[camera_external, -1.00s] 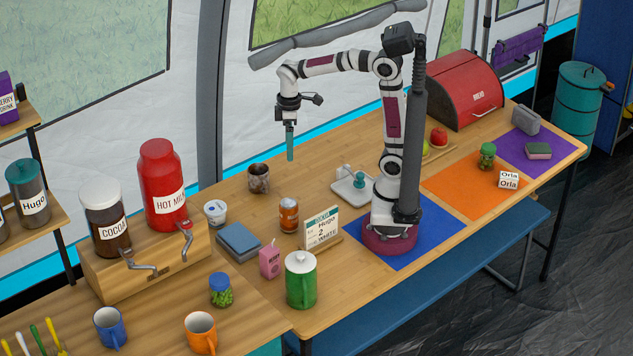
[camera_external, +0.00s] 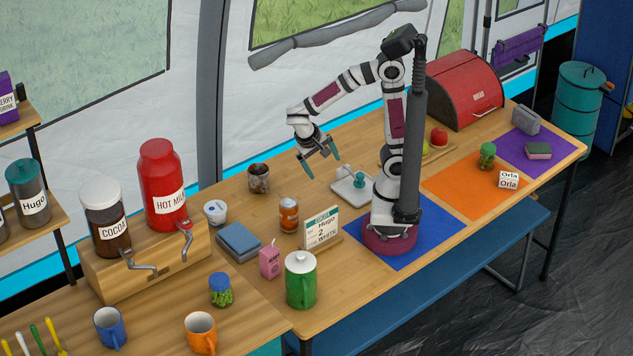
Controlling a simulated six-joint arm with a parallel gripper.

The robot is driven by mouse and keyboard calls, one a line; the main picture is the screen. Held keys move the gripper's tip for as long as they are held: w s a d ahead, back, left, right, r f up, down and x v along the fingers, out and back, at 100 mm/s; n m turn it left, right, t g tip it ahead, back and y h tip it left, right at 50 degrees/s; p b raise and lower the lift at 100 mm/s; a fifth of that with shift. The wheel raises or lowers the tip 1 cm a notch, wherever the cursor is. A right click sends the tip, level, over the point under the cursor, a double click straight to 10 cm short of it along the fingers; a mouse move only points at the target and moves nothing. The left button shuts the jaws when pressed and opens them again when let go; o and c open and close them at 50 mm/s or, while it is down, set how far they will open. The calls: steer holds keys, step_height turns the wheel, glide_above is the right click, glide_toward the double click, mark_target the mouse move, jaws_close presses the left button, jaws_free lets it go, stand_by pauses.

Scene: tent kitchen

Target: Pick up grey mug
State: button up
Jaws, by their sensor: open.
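The mug's handle is not clear at this size.
A white tray with a teal-knobbed item (camera_external: 345,196) is to the right. Bare table lies between mug and tray.

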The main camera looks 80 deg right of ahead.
steer(key=w+d+f+m+h, duration=0.1)
steer(key=w+f+m+h, duration=0.15)
steer(key=w, duration=0.35)
steer(key=w+d+f+m+h, duration=0.1)
steer(key=w+d+f+h, duration=0.15)
steer(key=w+h, duration=0.2)
steer(key=m+t+h, duration=0.2)
steer(key=m+t, duration=0.1)
steer(key=t, duration=0.1)
glide_toward(259, 172)
steer(key=shift+n+h, duration=0.25)
steer(key=shift+h, duration=0.05)
steer(key=x, duration=0.6)
steer(key=shift+f, duration=0.3)
steer(key=c, duration=1.2)
steer(key=shift+o, duration=0.2)
steer(key=shift+r, duration=0.1)
